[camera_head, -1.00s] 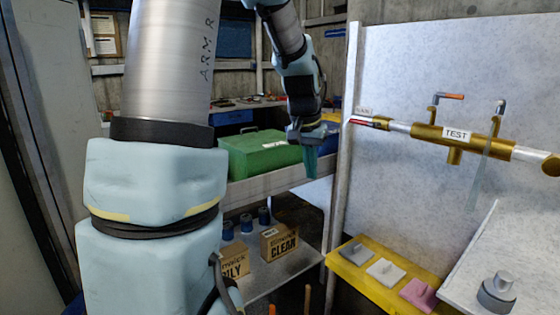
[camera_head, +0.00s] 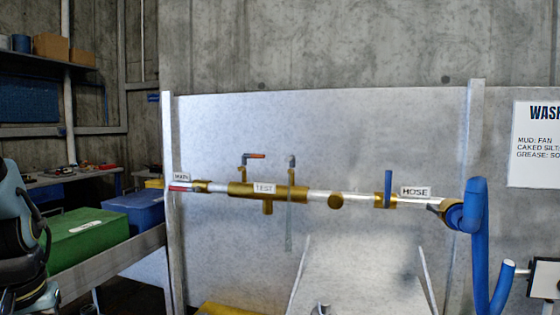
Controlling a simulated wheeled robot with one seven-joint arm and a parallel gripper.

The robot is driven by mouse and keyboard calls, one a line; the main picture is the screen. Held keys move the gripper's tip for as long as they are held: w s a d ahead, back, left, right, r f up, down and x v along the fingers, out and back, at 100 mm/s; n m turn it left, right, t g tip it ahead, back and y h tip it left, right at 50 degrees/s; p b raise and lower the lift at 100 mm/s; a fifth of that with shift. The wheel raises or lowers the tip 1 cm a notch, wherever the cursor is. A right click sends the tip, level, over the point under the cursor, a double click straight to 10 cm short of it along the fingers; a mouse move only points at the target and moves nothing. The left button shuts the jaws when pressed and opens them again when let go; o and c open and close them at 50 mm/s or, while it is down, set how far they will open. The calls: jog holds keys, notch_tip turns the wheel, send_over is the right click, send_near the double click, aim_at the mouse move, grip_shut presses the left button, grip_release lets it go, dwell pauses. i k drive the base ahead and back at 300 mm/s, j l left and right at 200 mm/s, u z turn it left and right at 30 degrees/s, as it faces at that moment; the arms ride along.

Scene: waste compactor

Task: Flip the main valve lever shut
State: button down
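The main valve is at the left end of the wall pipe, below a small MAIN label (camera_head: 181,177). Its red lever (camera_head: 178,188) appears to lie roughly in line with the pipe; it is small, so its exact angle is hard to tell. Part of my arm shows at the left edge, well left of the valve and apart from it. My gripper's fingertips do not show in the current view.
The brass TEST section (camera_head: 265,190) has an orange-handled tap (camera_head: 254,156). A blue lever (camera_head: 388,186) stands upright beside the HOSE label (camera_head: 415,191). A blue hose (camera_head: 478,240) hangs at right. A green box (camera_head: 88,238) and blue bin (camera_head: 130,212) sit left of the panel post (camera_head: 173,230).

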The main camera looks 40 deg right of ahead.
aim_at(194, 190)
jog(key=k+j+z, duration=0.1)
jog(key=z, duration=0.75)
jog(key=i+z, duration=0.1)
jog(key=z, duration=0.3)
